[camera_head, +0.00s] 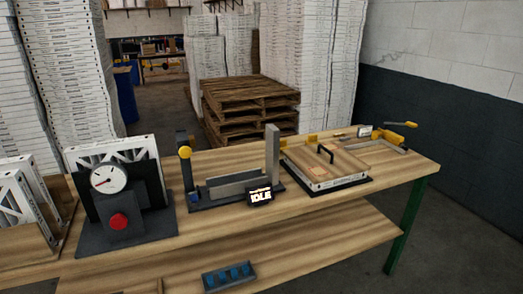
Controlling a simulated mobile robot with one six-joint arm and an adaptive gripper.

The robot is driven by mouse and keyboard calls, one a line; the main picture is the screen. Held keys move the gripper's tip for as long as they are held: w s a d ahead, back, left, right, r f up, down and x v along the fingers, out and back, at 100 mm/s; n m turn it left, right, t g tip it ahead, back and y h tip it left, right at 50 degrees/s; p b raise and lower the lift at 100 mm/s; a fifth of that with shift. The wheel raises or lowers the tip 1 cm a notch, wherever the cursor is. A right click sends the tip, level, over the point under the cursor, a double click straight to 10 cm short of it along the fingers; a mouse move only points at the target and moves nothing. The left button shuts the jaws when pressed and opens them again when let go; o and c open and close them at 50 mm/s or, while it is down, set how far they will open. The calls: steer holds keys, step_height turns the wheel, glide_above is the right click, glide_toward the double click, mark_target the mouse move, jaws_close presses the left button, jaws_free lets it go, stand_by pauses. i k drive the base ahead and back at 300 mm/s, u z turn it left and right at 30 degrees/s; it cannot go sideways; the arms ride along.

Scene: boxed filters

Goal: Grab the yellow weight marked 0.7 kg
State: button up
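I cannot make out any marking of 0.7 kg, so I cannot tell which yellow thing, if any, is the weight. A yellow round piece (185,152) sits on a dark post of the middle fixture. A small yellow block (312,139) is at the back of the boxed filter (325,165) on the right. My gripper is not in view.
The wooden bench (330,215) has a clear front strip. A gauge stand with red button (118,221) is at left. A display reading IDLE (260,196) is in the middle. A tray of blue pieces (229,277) lies below. Pallets (250,105) stand behind.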

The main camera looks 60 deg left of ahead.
mark_target(283, 143)
steer(key=u, duration=0.05)
steer(key=k, duration=0.15)
steer(key=u, duration=2.25)
steer(key=i, duration=1)
steer(key=u, duration=0.25)
